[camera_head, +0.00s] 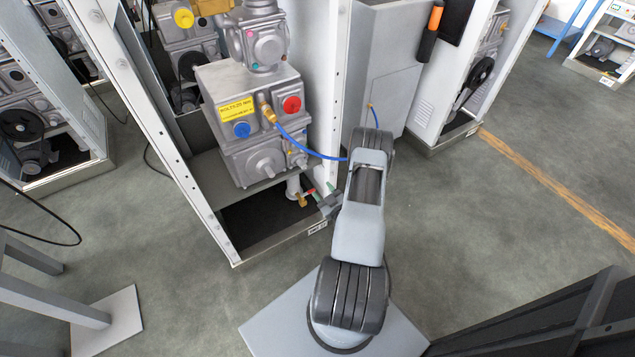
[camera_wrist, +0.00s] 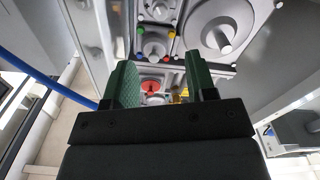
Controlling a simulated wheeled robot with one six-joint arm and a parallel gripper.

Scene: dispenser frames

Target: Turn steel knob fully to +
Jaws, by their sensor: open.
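Grey metal knobs show on the dispenser's front, and I cannot tell for sure which is the steel knob. A large round one (camera_head: 262,165) also shows at the upper right of the wrist view (camera_wrist: 222,38). A smaller one (camera_head: 299,160) sits on a plate with coloured dots; a dotted plate with a grey knob (camera_wrist: 155,47) also shows in the wrist view. My gripper (camera_head: 323,194) is below and right of them, apart from the front. Its green fingers (camera_wrist: 161,84) are open with nothing held. No + mark is readable.
A red knob (camera_head: 292,104) and a blue knob (camera_head: 242,130) sit higher on the dispenser. A blue hose (camera_head: 318,152) runs from a brass fitting (camera_head: 268,113) past my arm. The white frame post (camera_head: 170,150) stands left. A red-handled pipe (camera_head: 301,196) is low beside my gripper.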

